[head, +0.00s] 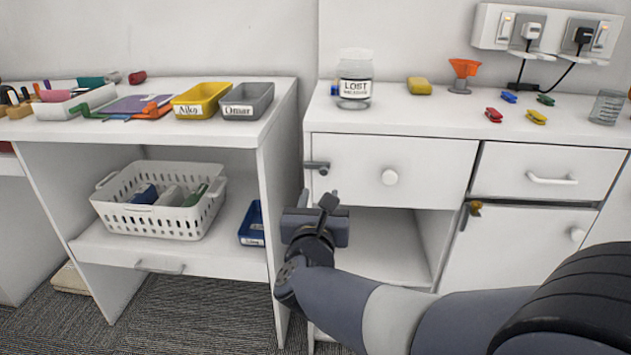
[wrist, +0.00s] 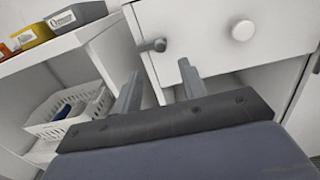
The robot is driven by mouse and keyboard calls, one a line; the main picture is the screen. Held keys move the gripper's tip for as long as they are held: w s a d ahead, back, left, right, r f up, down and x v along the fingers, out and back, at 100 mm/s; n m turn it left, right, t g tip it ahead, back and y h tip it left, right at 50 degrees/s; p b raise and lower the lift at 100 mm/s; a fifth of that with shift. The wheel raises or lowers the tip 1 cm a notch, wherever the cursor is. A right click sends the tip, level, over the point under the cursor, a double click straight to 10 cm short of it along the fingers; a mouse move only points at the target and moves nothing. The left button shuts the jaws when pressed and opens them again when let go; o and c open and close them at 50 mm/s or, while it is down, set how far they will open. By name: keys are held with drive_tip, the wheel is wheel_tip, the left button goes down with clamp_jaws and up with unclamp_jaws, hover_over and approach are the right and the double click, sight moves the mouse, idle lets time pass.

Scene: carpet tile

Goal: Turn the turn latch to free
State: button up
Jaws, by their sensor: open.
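A grey turn latch (head: 318,167) sits at the left edge of the white drawer front, its bar lying roughly level. It also shows in the wrist view (wrist: 154,46), with a rounded end at its right. My gripper (head: 316,199) is open and empty, just below this latch in the head view. In the wrist view my two fingers (wrist: 159,72) stand apart, with the latch beyond and above their tips, and I see no contact. A second latch (head: 474,209), dark with a brass-coloured part, sits at the top left of the lower right door.
The drawer has a round white knob (head: 389,177). An open compartment (head: 375,235) lies below it. To the left, a shelf holds a white basket (head: 160,208) and a blue bin (head: 252,224). A jar (head: 355,82) stands on the counter above.

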sight(324, 172)
drive_tip(key=w, duration=0.9)
drive_tip(key=shift+w+d+b, duration=0.15)
drive_tip(key=shift+b, duration=0.15)
clamp_jaws()
